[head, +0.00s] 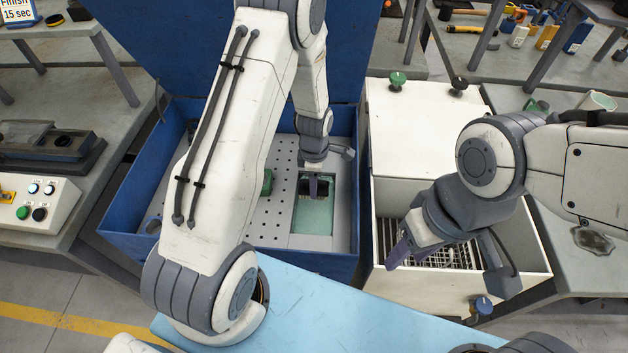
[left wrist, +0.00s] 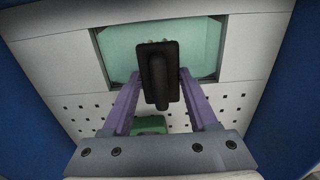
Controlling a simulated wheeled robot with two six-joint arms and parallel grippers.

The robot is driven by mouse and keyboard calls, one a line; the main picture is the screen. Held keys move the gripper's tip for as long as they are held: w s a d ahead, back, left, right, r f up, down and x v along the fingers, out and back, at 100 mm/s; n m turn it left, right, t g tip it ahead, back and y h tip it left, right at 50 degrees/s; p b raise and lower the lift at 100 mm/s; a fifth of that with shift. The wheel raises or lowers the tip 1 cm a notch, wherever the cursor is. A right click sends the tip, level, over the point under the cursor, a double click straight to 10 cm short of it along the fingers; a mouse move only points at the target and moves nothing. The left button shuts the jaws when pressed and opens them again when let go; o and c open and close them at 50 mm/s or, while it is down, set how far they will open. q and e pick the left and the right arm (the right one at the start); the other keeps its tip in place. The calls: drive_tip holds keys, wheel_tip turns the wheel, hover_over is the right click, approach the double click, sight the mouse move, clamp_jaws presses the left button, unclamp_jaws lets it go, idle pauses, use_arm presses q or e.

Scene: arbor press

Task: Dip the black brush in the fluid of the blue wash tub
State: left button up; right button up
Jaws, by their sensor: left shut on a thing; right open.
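The blue wash tub (head: 344,130) stands open in the head view, with a perforated pale deck inside and a rectangular well of greenish fluid (head: 313,217). The fluid (left wrist: 120,62) also shows in the left wrist view. My left gripper (head: 317,188) is inside the tub, shut on the black brush (left wrist: 158,75). The brush is over the fluid well; whether it touches the fluid I cannot tell. Its lower side is hidden. My right gripper (head: 400,255) is open and empty over the white bin at the right.
A green object (left wrist: 150,125) sits on the perforated deck beside the well. The white bin (head: 520,270) with a wire rack stands right of the tub. A control box (head: 35,205) is at left. The tub's raised blue lid (head: 160,45) stands behind.

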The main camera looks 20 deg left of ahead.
use_arm(q)
wheel_tip(320, 180, down, 8)
drive_tip(key=b, duration=0.5)
use_arm(e)
wheel_tip(320, 180, down, 6)
idle(0.9)
use_arm(q)
wheel_tip(320, 180, up, 7)
drive_tip(key=p, duration=0.5)
drive_tip(key=shift+f, duration=0.1)
use_arm(e)
wheel_tip(320, 180, up, 5)
drive_tip(key=shift+r, duration=0.2)
